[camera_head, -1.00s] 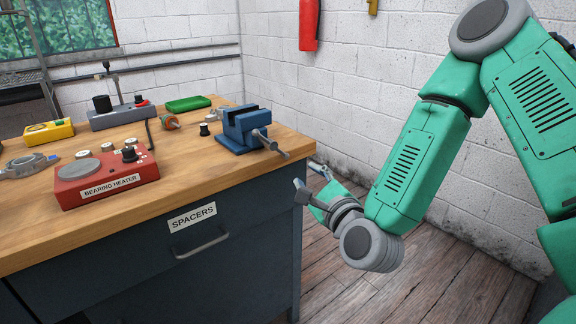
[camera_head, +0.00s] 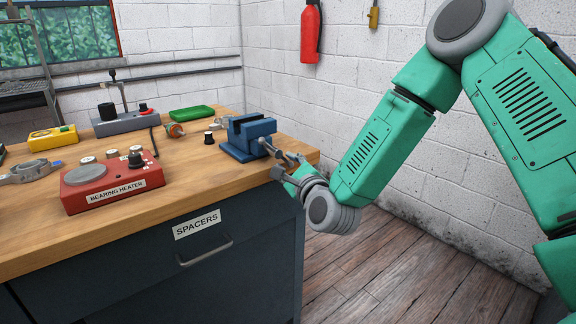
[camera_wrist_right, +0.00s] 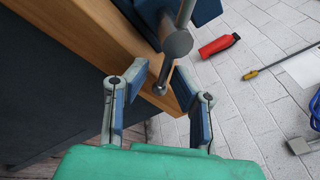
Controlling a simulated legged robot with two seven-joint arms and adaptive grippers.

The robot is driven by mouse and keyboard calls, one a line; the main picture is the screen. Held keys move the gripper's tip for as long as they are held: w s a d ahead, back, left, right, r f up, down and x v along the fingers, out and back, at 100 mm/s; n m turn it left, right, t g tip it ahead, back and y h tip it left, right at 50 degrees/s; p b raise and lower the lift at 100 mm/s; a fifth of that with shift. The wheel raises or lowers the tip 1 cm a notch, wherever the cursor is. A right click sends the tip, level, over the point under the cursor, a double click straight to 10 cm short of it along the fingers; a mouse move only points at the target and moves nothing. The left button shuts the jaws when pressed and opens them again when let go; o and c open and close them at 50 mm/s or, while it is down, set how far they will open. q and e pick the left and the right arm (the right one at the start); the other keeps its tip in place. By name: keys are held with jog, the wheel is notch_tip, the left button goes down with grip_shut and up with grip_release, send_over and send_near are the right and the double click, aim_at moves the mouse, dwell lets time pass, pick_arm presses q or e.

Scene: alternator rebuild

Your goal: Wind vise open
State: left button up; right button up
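The blue vise (camera_head: 245,148) sits on the near right corner of the wooden workbench. Its grey screw and handle (camera_head: 267,147) point to the right, out toward the bench edge. My right gripper (camera_head: 288,166) is right beside the handle in the head view. In the right wrist view, the open fingers of my right gripper (camera_wrist_right: 161,84) stand on either side of the lower end of the handle bar (camera_wrist_right: 161,82), with gaps visible. The round screw end (camera_wrist_right: 177,42) and part of the vise (camera_wrist_right: 205,10) show above. My left gripper is not in view.
The workbench (camera_head: 130,223) has a drawer labelled SPACERS (camera_head: 197,225). A red bearing heater (camera_head: 110,183), a yellow meter (camera_head: 52,137) and a green tray (camera_head: 192,113) lie left of the vise. A fire extinguisher (camera_head: 311,32) hangs on the wall. Floor to the right is clear.

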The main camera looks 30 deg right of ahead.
grip_shut()
jog(key=shift+d+f, duration=0.15)
jog(key=shift+d, duration=0.15)
